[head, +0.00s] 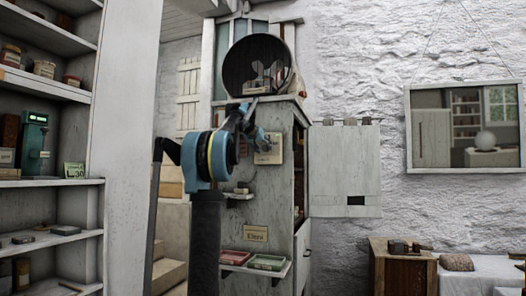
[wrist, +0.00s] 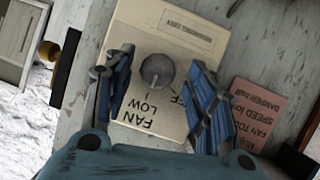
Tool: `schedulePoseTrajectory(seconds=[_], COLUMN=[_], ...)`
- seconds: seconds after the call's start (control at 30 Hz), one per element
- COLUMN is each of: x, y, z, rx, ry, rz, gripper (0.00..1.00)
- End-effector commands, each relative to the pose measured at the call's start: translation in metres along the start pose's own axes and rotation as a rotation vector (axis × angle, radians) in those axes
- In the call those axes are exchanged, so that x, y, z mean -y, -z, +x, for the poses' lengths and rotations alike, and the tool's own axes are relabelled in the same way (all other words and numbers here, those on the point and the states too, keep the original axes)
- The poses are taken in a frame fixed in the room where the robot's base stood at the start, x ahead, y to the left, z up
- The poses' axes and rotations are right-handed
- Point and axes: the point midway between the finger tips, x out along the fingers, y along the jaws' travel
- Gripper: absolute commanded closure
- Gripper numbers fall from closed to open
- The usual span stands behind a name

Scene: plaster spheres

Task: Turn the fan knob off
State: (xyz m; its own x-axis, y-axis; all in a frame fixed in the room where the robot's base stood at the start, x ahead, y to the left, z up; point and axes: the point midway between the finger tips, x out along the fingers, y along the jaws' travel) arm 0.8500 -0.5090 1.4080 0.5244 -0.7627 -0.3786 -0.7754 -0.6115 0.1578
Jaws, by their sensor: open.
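The fan knob (wrist: 157,70) is a round grey dial on a cream panel (wrist: 150,30) in the wrist view. The panel carries the words FAN and LOW, seen upside down. My gripper (wrist: 160,95) is open, with one blue finger on each side of the knob and apart from it. In the head view my gripper (head: 262,142) is in front of the cream panel (head: 270,150) on the cabinet's side and hides part of it; the knob cannot be made out there. A fan (head: 263,76) sits in a dark round housing on top of the cabinet.
A pink note (wrist: 257,112) is fixed beside the panel. The grey cabinet (head: 282,205) has an open door (head: 344,170) at right. A small ledge (head: 254,268) with red and green trays juts out below. Shelves (head: 45,185) stand at left.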

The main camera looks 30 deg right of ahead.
Motion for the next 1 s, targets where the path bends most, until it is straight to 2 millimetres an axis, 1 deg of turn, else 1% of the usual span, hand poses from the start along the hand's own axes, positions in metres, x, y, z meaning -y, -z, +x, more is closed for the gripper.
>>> schedulePoseTrajectory(seconds=[0.13,0.4,0.43,0.47,0.5,0.57,0.6,0.7,0.73,1.0], x=[-0.0002,-0.0002,-0.0001,-0.0002,-0.0001,-0.0002,0.0000,0.0004,-0.0038,0.0002], y=[-0.0002,-0.0002,-0.0002,-0.0001,-0.0001,-0.0001,-0.0001,0.0000,0.0012,-0.0004], z=[0.0070,0.0080,0.0079,0.0079,0.0079,0.0078,0.0078,0.0078,0.0123,0.0085], rx=[0.000,0.000,0.000,0.000,0.000,0.000,0.000,-0.001,-0.001,-0.001], ry=[0.000,0.000,0.000,0.000,0.000,0.000,0.000,0.001,-0.001,-0.010], rz=[0.000,0.000,0.000,0.000,0.000,0.000,0.000,0.000,0.001,-0.023], gripper=[0.49,0.49,0.53,0.60,0.69,0.83,0.92,0.93,0.93,0.93])
